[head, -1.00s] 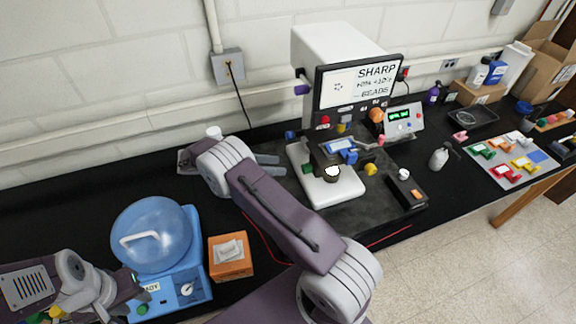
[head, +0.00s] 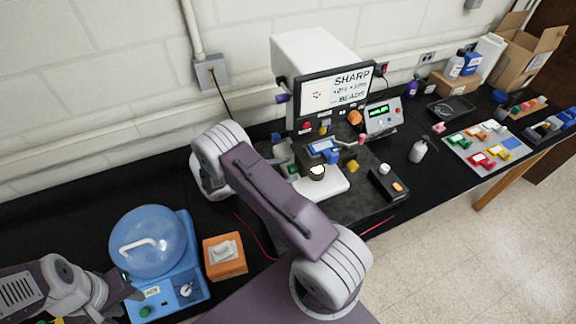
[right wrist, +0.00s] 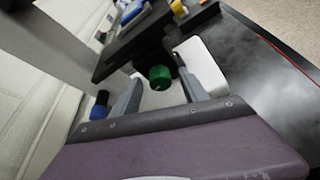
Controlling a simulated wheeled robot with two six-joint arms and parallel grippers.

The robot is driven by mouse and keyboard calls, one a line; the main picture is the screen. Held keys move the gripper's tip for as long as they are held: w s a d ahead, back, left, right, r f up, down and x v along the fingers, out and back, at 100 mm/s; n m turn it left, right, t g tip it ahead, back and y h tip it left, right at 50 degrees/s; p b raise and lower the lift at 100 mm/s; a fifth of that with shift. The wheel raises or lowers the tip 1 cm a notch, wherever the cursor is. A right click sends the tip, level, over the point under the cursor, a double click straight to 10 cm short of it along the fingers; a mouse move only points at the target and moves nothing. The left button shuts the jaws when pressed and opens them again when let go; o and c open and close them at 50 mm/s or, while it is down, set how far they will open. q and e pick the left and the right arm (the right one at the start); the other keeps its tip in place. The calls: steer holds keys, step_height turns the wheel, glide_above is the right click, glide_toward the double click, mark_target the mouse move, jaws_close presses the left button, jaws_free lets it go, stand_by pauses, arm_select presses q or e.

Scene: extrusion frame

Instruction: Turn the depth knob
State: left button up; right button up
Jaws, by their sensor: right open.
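The bench machine (head: 313,60) stands at the back with a screen and several coloured knobs. None of the knobs has a label I can read as depth. In the right wrist view, a green knob (right wrist: 160,77) sits under a dark arm of the machine, and a blue knob (right wrist: 99,104) is lower left. My right gripper (right wrist: 161,90) is open, its fingers on either side of the green knob; I cannot tell whether they touch it. In the head view, my right arm hides most of that gripper. My left gripper (head: 124,290) is at lower left, far from the machine.
A blue device with a domed lid (head: 150,240) and an orange box (head: 225,257) stand left of the machine. A small control box (head: 389,183) lies right of its white base (head: 325,185).

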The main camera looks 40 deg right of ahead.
steer(key=shift+d+f, duration=0.15)
steer(key=shift+d, duration=0.2)
steer(key=shift+f, duration=0.1)
steer(key=shift+a, duration=0.1)
jaws_close()
steer(key=m+b, duration=0.1)
steer(key=b, duration=0.2)
steer(key=shift+f+t, duration=0.35)
steer(key=shift+t, duration=0.05)
steer(key=shift+r+m+h+b, duration=0.15)
steer(key=shift+m+h+b, duration=0.15)
steer(key=shift+m+b, duration=0.15)
steer(key=shift+r, duration=0.25)
jaws_free()
steer(key=shift+s, duration=0.1)
